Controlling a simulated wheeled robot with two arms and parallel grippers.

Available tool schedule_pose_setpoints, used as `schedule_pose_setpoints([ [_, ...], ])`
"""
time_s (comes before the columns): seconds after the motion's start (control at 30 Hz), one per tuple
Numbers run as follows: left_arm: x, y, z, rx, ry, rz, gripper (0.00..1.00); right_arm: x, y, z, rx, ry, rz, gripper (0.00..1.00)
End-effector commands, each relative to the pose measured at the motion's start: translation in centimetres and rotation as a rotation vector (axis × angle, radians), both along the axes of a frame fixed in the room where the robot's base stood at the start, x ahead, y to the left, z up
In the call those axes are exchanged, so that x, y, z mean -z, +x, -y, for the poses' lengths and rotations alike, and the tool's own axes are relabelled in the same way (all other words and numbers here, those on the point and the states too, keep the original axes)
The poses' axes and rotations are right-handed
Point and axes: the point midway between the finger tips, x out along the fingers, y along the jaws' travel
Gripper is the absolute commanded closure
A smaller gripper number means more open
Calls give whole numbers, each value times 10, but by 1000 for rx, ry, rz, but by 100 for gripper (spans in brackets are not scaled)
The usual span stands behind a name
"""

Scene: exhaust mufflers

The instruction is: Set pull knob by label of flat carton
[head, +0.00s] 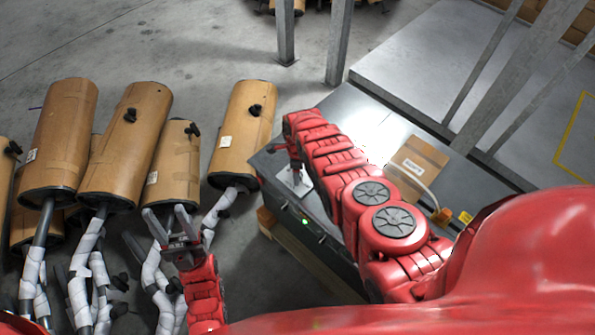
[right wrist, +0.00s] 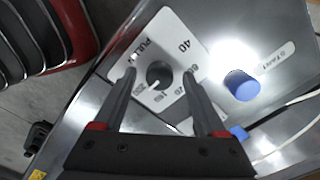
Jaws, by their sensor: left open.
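The black pull knob (right wrist: 160,74) sits on a white dial plate with numbers and the word PULL in the right wrist view. A pale pointer mark on the knob points to the lower left; the small numbers there are hard to read. My right gripper (right wrist: 161,80) is open, with one finger on each side of the knob; contact cannot be told. In the head view, the flat carton (head: 417,168) lies on the grey bench top with a white label (head: 420,158), whose text is too small to read. My left gripper (head: 172,222) is open and empty near the mufflers.
A blue knob (right wrist: 240,85) marked START is right of the dial, with white cables nearby. Cardboard-wrapped mufflers (head: 126,140) with white-wrapped pipes crowd the floor at left. Grey metal posts (head: 340,40) stand behind the bench (head: 350,115).

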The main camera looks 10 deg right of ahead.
Motion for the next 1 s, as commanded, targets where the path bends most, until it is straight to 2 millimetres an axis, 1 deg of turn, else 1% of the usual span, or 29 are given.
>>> schedule_pose_setpoints([
  [0.03, 0, 0, 0, 0, 0, 0, 50, 0, 0, 0, 0, 0, 0, 33],
  [0.07, 0, 0, 0, 0, 0, 0, 50, 0, 0, 0, 0, 0, 0, 39],
  [0.1, 0, 0, 0, 0, 0, 0, 50, 0, 0, 0, 0, 0, 0, 46],
  [0.17, 0, 0, 0, 0, 0, 0, 50, 0, 0, 0, 0, 0, 0, 57],
  [0.2, 0, 0, 0, 0, 0, 0, 50, 0, 0, 0, 0, 0, 0, 64],
  [0.27, 0, 0, 0, 0, 0, 0, 50, 0, 0, 0, 0, 0, 0, 75],
  [0.4, 0, 0, 0, 0, 0, 0, 50, 0, 0, 0, 0, 0, 0, 100],
  [0.73, 0, 0, 0, 0, 0, 0, 50, 0, 0, 0, -25, 0, 0, 100],
  [0.87, 0, 0, 0, 0, 0, 0, 50, 0, 0, 0, -77, 0, 1, 100],
  [1.0, 0, 0, 0, 0, 0, 0, 50, -1, 1, 0, -167, -1, 1, 100],
])
